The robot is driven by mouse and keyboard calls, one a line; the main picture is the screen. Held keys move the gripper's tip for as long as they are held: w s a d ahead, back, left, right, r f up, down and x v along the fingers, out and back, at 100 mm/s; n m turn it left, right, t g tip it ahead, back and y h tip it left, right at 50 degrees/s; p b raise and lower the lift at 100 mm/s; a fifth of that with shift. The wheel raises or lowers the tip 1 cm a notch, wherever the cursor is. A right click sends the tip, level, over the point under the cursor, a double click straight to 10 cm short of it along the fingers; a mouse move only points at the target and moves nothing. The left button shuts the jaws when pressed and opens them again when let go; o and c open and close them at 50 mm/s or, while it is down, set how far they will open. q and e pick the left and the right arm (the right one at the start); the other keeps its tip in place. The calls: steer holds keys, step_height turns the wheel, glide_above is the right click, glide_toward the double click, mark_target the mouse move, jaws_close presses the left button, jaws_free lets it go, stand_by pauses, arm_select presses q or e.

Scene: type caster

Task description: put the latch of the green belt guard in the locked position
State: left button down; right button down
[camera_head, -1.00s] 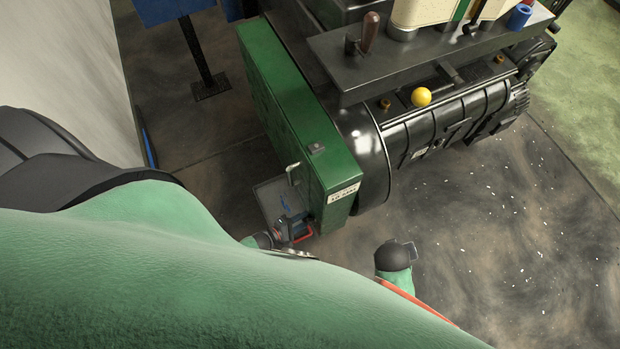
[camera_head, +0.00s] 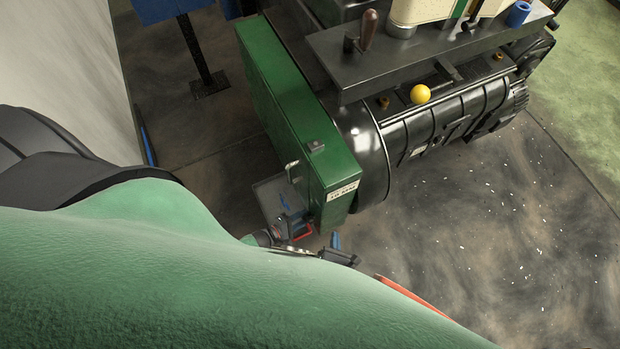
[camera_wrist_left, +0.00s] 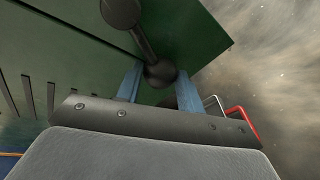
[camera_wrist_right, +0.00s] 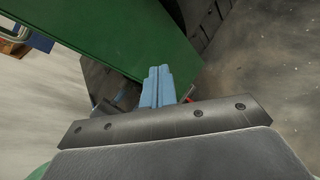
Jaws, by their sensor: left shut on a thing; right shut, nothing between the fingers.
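The green belt guard (camera_head: 305,125) is a tall box on the machine's end in the head view. In the left wrist view its green face (camera_wrist_left: 75,45) carries the latch (camera_wrist_left: 143,40), a dark bar with a round knob at each end. My left gripper (camera_wrist_left: 158,85) is shut on the latch's lower knob, one blue finger on each side. In the head view the latch cannot be made out, and my green arm covers most of the left gripper. My right gripper (camera_wrist_right: 157,75) is shut and empty, just below the guard's lower end; it also shows in the head view (camera_head: 335,240).
A grey tray (camera_head: 268,195) with a red-handled item (camera_head: 303,236) lies on the floor beside the guard. The black motor housing (camera_head: 440,125) and a yellow knob (camera_head: 420,94) are right of the guard. The floor at the right is clear.

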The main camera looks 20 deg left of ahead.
steer(key=s+a+f+n+g+y, duration=0.2)
steer(key=s+f+n+g+y, duration=0.1)
steer(key=s+f+n, duration=0.45)
arm_select(q)
steer(key=shift+a, duration=0.1)
arm_select(e)
steer(key=w+a+f+n, duration=0.1)
steer(key=w+a+f, duration=0.1)
steer(key=w+a, duration=0.6)
steer(key=shift+w+a+f+y, duration=0.2)
steer(key=shift+w+a+y, duration=0.1)
steer(key=shift+w, duration=0.75)
